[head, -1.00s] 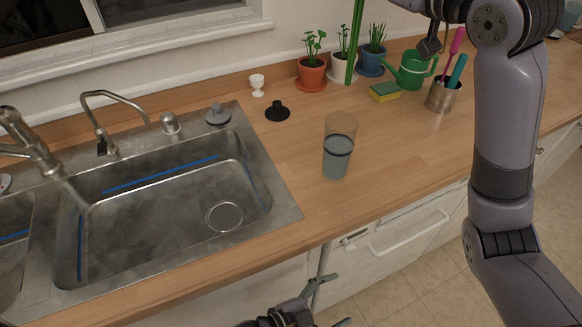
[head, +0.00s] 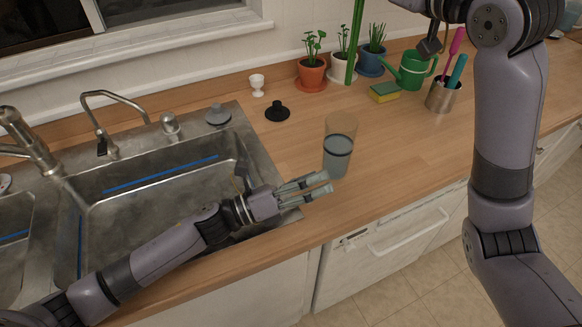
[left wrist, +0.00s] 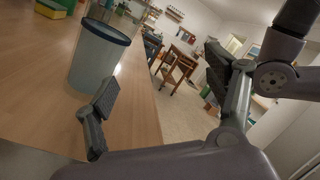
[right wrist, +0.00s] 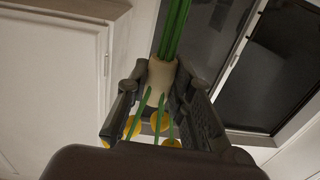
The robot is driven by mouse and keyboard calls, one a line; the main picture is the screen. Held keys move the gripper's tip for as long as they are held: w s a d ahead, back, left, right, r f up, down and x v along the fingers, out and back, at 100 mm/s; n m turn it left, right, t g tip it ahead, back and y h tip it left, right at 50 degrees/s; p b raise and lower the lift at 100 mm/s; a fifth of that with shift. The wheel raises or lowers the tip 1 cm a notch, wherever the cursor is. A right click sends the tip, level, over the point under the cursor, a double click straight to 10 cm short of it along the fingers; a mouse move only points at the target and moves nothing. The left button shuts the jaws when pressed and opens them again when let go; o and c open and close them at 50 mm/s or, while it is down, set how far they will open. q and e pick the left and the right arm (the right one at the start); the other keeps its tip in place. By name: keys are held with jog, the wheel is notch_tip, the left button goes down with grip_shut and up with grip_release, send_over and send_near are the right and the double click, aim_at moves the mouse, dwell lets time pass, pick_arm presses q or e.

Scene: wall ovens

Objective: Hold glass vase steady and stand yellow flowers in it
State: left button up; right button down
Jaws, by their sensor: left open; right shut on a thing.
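The glass vase (head: 339,150), clear and partly filled with water below a dark ring, stands upright on the wooden counter. In the left wrist view the vase (left wrist: 96,58) is beyond one finger, outside the gap between the fingers. My left gripper (head: 328,183) is open and empty, just in front of the vase's base; contact cannot be told. My right gripper (right wrist: 163,85) is shut on the pale sleeve of the yellow flowers (right wrist: 160,122). Their green stems also hang at the top of the head view (head: 355,40); the blossoms are out of that view.
The sink (head: 150,190) is left of the vase. Potted plants (head: 312,70), a sponge (head: 384,92), a green watering can (head: 412,70) and a utensil cup (head: 443,95) stand behind. A black stopper (head: 277,113) lies nearby. The counter right of the vase is clear.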

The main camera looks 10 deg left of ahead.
aim_at(326, 157)
pick_arm(q)
jog(key=w+a+m, duration=0.1)
jog(key=m, duration=0.1)
jog(key=w+a+f+m+y, duration=0.1)
jog(key=w+a+m, duration=0.2)
jog(key=a+m, duration=0.1)
jog(key=m, duration=0.1)
jog(key=shift+w+a+f+y, duration=0.2)
jog(key=shift+f+y, duration=0.1)
jog(key=shift+y, duration=0.1)
pick_arm(e)
jog(key=shift+a, duration=0.1)
pick_arm(q)
jog(key=shift+w+f+m, duration=0.2)
jog(key=shift+f+m, duration=0.2)
jog(key=shift+m, duration=0.1)
jog(key=x, duration=1.1)
jog(key=shift+w+d+f, duration=0.15)
jog(key=shift+w+d, duration=0.1)
jog(key=shift+c, duration=0.3)
jog(key=c, duration=1.8)
pick_arm(e)
jog(key=shift+f, duration=6.45)
jog(key=c, duration=1.3)
grip_release()
